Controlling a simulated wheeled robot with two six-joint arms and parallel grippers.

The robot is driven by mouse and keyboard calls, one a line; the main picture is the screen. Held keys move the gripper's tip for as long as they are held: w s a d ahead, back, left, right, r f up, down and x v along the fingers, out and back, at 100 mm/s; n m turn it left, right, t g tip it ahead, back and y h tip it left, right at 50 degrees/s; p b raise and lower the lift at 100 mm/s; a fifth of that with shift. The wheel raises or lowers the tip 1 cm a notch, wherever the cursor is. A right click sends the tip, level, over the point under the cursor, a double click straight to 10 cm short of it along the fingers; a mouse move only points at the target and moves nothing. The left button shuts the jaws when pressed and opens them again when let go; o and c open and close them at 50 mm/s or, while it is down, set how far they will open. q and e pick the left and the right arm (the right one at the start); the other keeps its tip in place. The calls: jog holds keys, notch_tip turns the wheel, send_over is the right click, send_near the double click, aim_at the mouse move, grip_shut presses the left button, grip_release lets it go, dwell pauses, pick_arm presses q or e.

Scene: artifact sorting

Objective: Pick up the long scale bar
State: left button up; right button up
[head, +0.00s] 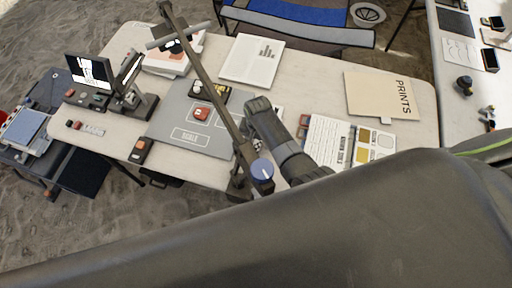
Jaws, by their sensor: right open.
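My right gripper (258,106) is over the table at the right edge of the grey mat (165,122), open, with its fingers small and hard to make out. I cannot clearly pick out the long scale bar. A small pale marked strip (94,130) lies at the table's left end, far from the gripper; I cannot tell whether it is a scale bar. A small black-and-white piece (257,144) shows partly beside my right wrist. The outlined field marked SCALE on the mat looks empty. My left gripper is not in view.
A lamp-like post (205,75) slants across the mat, close to my gripper. My arm hides the near edge.

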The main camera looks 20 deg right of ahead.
jog(key=shift+c, duration=0.3)
jog(key=c, duration=1)
jog(key=shift+r, duration=0.15)
